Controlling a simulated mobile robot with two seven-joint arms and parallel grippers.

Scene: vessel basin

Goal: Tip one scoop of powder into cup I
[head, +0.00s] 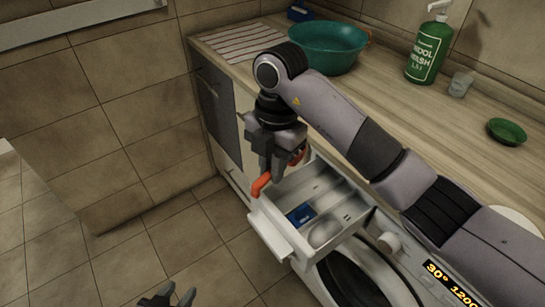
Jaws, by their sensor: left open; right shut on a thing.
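The pulled-out drawer (268,226) of the washing machine has several compartments, one with a blue piece (301,214) in it. I cannot read any mark that tells which is cup I. My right gripper (280,170) is shut on an orange scoop (261,184) and holds it over the left front edge of the drawer. The gripper hides part of the scoop; whether powder is in it cannot be seen. My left gripper (168,294) is open and empty, low at the bottom edge, apart from the drawer.
The washing machine (390,243) stands under a wooden counter (415,105). On the counter are a teal basin (328,47), a green wool wash bottle (428,55), a clear cup (461,84), a green dish (507,131) and a striped cloth (240,41). The tiled floor at left is clear.

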